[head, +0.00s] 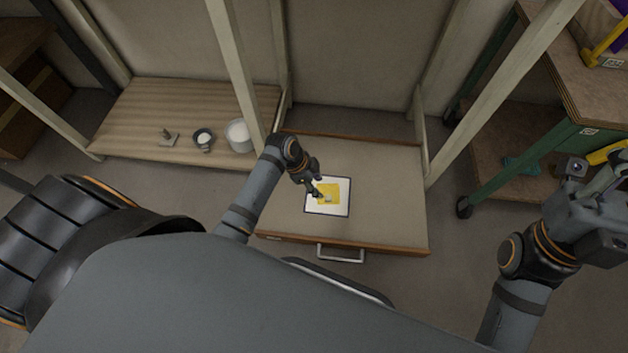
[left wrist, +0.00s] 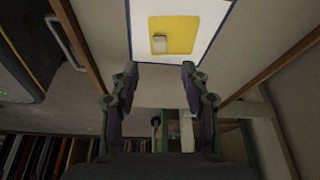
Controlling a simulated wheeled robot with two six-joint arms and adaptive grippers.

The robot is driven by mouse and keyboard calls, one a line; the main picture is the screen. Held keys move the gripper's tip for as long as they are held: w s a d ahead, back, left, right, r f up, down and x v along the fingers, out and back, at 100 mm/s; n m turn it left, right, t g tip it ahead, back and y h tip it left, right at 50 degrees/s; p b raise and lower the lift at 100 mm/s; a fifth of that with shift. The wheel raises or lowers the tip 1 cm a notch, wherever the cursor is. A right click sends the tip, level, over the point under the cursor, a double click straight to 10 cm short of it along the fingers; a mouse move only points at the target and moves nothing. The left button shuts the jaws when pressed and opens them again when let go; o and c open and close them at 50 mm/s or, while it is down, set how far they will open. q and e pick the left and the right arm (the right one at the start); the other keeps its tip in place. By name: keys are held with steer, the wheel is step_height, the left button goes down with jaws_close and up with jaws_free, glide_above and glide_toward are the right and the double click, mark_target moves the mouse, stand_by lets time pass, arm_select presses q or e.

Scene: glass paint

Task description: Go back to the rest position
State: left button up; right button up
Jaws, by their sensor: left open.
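My left gripper (head: 315,190) reaches over an open drawer (head: 390,200) in the head view. In the left wrist view its two fingers (left wrist: 160,72) are spread apart with nothing between them. Just beyond the fingertips is a white panel (head: 343,206) with a dark blue edge and a yellow painted area (head: 328,187). The panel also shows in the left wrist view (left wrist: 205,12), with a small pale block (left wrist: 159,44) on the yellow area. My right arm is at the lower right of the head view, its gripper (head: 610,190) near the right edge; its finger opening is unclear.
A slatted wooden shelf (head: 120,130) at the left holds a white container (head: 238,135), a small bowl (head: 203,139) and a small stand (head: 168,138). A green-framed workbench (head: 530,165) stands at the right. Pale posts (head: 232,70) rise beside the drawer. The drawer has a metal handle (head: 341,259).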

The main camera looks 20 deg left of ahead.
arm_select(q)
steer(key=shift+v, duration=1.4)
